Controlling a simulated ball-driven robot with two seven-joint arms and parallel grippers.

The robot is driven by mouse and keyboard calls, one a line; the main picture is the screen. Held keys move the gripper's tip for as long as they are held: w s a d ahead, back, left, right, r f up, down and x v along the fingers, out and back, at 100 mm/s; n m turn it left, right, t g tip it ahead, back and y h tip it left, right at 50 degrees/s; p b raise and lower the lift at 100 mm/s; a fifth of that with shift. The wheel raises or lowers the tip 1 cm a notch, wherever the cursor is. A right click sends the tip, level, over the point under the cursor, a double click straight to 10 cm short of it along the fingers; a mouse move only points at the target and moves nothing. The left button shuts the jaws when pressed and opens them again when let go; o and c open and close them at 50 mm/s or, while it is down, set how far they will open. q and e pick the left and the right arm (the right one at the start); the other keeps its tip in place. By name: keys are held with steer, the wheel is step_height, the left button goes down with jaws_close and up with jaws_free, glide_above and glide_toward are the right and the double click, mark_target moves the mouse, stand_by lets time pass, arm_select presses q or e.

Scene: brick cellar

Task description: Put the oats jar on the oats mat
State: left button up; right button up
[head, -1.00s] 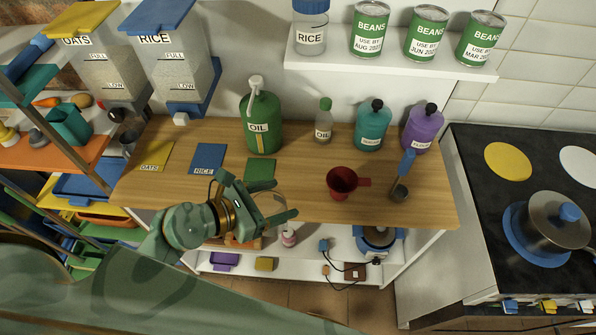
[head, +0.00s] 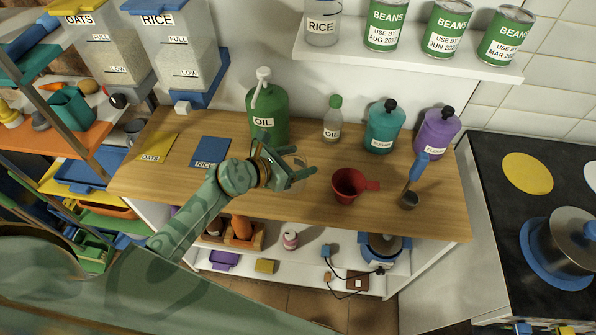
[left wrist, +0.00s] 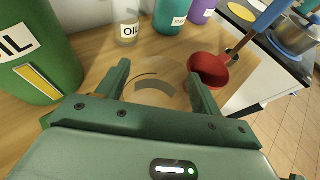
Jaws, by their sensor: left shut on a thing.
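My left gripper (head: 299,172) is shut on a clear, see-through jar, above the wooden counter and left of the red measuring cup. In the left wrist view the jar (left wrist: 155,88) shows as faint round outlines between the two fingers (left wrist: 158,85); no label on it is readable. The yellow oats mat (head: 165,140), marked OATS, lies flat at the counter's left end, well left of the gripper. Nothing stands on it. My right gripper is not in view.
The blue rice mat (head: 211,147) lies beside the oats mat. A green oil jug (head: 267,105), a small oil bottle (head: 332,112), and teal (head: 383,135) and purple (head: 437,128) bottles line the back. The red cup (head: 349,184) and a blue-handled ladle (head: 415,182) stand to the right.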

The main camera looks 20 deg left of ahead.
mark_target(301, 167)
arm_select(q)
steer(key=shift+w+f+b, duration=0.2)
steer(key=shift+f+b, duration=0.25)
steer(key=shift+f, duration=0.5)
steer(key=shift+w+f+b, duration=0.15)
steer(key=shift+f+b, duration=0.25)
steer(key=shift+f, duration=0.5)
steer(key=shift+f, duration=0.15)
steer(key=o, duration=1.1)
steer(key=shift+c, duration=0.2)
